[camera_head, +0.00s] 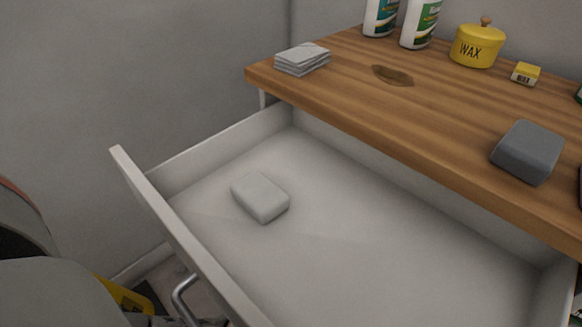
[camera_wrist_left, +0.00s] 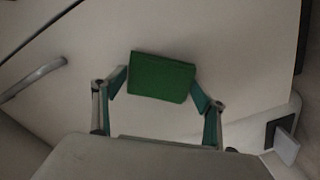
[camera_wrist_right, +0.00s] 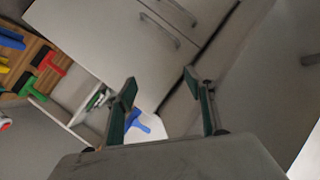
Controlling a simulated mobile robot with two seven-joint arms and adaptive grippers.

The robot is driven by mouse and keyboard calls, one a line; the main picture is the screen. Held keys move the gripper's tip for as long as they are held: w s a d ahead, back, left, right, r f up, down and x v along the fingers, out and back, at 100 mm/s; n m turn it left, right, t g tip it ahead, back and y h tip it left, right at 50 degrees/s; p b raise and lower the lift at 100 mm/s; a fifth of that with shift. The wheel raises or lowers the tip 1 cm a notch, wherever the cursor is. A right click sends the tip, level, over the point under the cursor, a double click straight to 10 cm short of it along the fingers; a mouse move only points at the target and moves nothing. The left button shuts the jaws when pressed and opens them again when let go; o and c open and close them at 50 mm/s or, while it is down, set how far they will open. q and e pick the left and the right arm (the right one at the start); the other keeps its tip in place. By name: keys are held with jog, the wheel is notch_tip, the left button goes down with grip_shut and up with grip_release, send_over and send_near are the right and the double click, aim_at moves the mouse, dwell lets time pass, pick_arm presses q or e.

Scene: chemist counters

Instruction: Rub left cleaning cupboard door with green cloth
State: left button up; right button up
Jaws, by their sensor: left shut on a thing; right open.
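In the left wrist view my left gripper (camera_wrist_left: 160,87) is shut on a folded green cloth (camera_wrist_left: 161,76), held between its two fingers. Behind the cloth is a broad pale panel (camera_wrist_left: 225,40), seemingly a cupboard door, with a metal bar handle (camera_wrist_left: 34,78) at the left. I cannot tell whether the cloth touches the panel. My right gripper (camera_wrist_right: 161,80) is open and empty in the right wrist view, facing pale cupboard fronts (camera_wrist_right: 105,45) with bar handles. Neither gripper's fingers show clearly in the head view, where the cupboard door is hidden below the drawer.
An open drawer (camera_head: 340,225) juts out below the wooden counter (camera_head: 440,120), with a pale block (camera_head: 260,197) inside. The counter bears folded grey cloths (camera_head: 302,59), a brown stain (camera_head: 393,75), a yellow wax pot (camera_head: 477,46), a yellow box (camera_head: 526,73), a grey sponge (camera_head: 527,151) and bottles (camera_head: 420,22).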

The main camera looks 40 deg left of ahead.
pick_arm(q)
jog(key=shift+w+d+r, duration=0.2)
jog(key=shift+d+r, duration=0.15)
jog(key=shift+d, duration=0.35)
pick_arm(e)
jog(key=shift+w+d+r+t, duration=0.1)
jog(key=shift+w+r+t, duration=0.1)
jog(key=shift+r, duration=0.3)
jog(key=shift+w+d+r+t, duration=0.1)
jog(key=shift+w+r, duration=0.1)
jog(key=shift+r, duration=0.25)
pick_arm(q)
jog(key=shift+a, duration=0.1)
jog(key=a+b, duration=0.1)
jog(key=a, duration=0.9)
jog(key=shift+w+a, duration=0.3)
pick_arm(e)
jog(key=shift+s+f+g, duration=0.2)
jog(key=shift+s+f, duration=0.15)
jog(key=shift+f, duration=0.45)
jog(key=shift+s+f+g, duration=0.2)
jog(key=shift+s+f, duration=0.1)
jog(key=shift+f, duration=0.5)
pick_arm(q)
jog(key=shift+f, duration=0.1)
jog(key=s, duration=0.6)
jog(key=shift+a, duration=0.2)
pick_arm(e)
jog(key=shift+w+r, duration=0.2)
jog(key=shift+r, duration=0.35)
